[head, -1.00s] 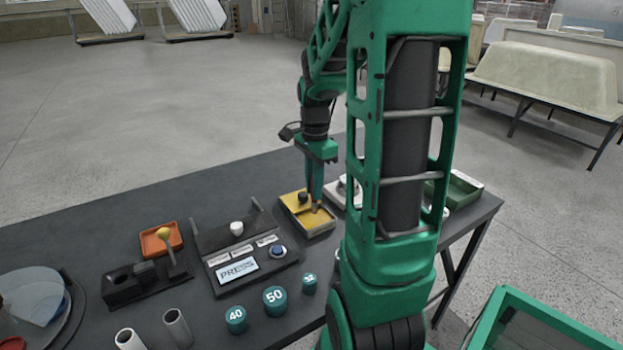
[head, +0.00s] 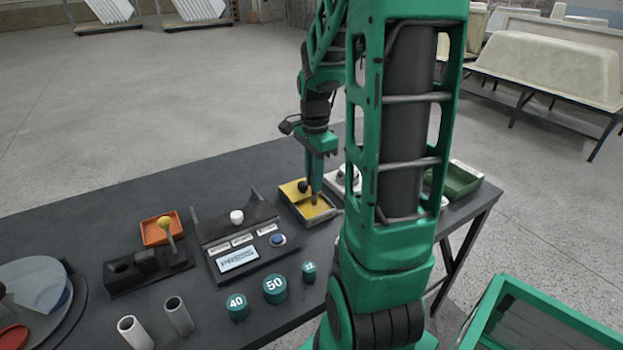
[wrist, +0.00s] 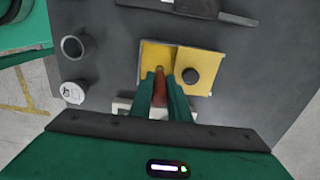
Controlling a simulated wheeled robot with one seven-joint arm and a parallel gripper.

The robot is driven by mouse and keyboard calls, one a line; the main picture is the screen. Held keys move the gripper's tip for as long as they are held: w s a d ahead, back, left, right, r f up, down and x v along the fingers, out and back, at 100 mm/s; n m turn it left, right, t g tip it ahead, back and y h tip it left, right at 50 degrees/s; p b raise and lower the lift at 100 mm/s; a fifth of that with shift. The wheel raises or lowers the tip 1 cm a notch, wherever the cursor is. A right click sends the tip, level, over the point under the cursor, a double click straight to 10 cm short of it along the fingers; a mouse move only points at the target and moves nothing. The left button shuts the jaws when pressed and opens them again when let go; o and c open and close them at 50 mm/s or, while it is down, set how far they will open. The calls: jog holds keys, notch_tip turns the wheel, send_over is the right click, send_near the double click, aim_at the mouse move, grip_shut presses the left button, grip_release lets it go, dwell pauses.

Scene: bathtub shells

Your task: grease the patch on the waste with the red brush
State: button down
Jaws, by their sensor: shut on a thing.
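My gripper (head: 316,180) points down over the yellow tray (head: 293,190), and it also shows at the lower middle of the wrist view (wrist: 167,90). It is shut on a reddish, narrow tool, the red brush (wrist: 160,78), whose lower end reaches down at the tray's yellow surface. I cannot tell whether the brush touches it. The bristles are too small to make out. I cannot clearly identify the waste or its patch; a white piece (head: 341,178) behind the tray is partly hidden by my arm.
A press panel (head: 240,258) stands left of the tray. A black rack (head: 147,268) holds a yellow-tipped stick near an orange tray (head: 152,232). Numbered green cylinders (head: 275,290) and grey tubes (head: 178,316) stand in front. A green bin (head: 462,182) is at right.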

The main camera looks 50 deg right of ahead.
jog(key=shift+f, duration=0.6)
dwell(1.4)
jog(key=shift+r, duration=0.1)
jog(key=shift+r, duration=3.45)
jog(key=shift+s, duration=0.1)
